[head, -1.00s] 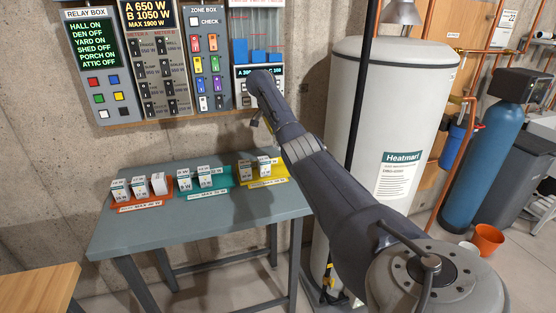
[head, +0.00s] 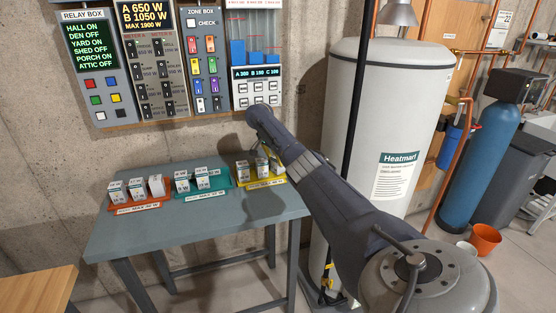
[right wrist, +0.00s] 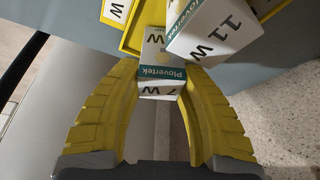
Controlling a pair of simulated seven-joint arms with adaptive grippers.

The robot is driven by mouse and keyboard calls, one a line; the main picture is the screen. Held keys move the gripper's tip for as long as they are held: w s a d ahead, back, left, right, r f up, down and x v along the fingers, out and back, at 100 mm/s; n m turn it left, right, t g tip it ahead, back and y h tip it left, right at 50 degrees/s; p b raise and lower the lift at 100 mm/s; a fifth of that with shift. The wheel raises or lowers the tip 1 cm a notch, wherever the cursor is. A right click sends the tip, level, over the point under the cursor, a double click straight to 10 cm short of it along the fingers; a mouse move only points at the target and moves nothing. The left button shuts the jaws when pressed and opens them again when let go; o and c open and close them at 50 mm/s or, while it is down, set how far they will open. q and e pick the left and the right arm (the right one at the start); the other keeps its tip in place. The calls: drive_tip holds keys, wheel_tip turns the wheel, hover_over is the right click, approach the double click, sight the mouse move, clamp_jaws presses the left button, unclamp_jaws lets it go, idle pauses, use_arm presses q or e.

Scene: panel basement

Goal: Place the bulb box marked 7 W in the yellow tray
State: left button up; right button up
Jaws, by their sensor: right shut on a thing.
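The bulb box marked 7 W (right wrist: 160,72) is white with a teal Plovertek band. My right gripper (right wrist: 160,92) is shut on it, one yellow finger on each side. A larger box marked 11 W (right wrist: 213,35) overlaps its upper right in the wrist view. The yellow tray (right wrist: 130,36) shows behind them; in the head view the yellow tray (head: 282,180) is at the right end of the table. There my right gripper (head: 265,160) is low over the tray, partly hidden among boxes. I cannot tell whether the 7 W box touches the tray floor. My left gripper is out of view.
An orange-red tray (head: 118,209) and a teal tray (head: 218,185) with bulb boxes stand left on the grey table (head: 185,232). Another box (head: 242,171) stands in the yellow tray's left part. The front of the table is clear. A water heater (head: 385,120) stands at right.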

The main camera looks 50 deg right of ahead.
drive_tip(key=shift+f, duration=0.2)
drive_tip(key=o, duration=1.1)
drive_tip(key=v, duration=1.2)
drive_tip(key=shift+d+r, duration=0.1)
drive_tip(key=shift+r, duration=0.1)
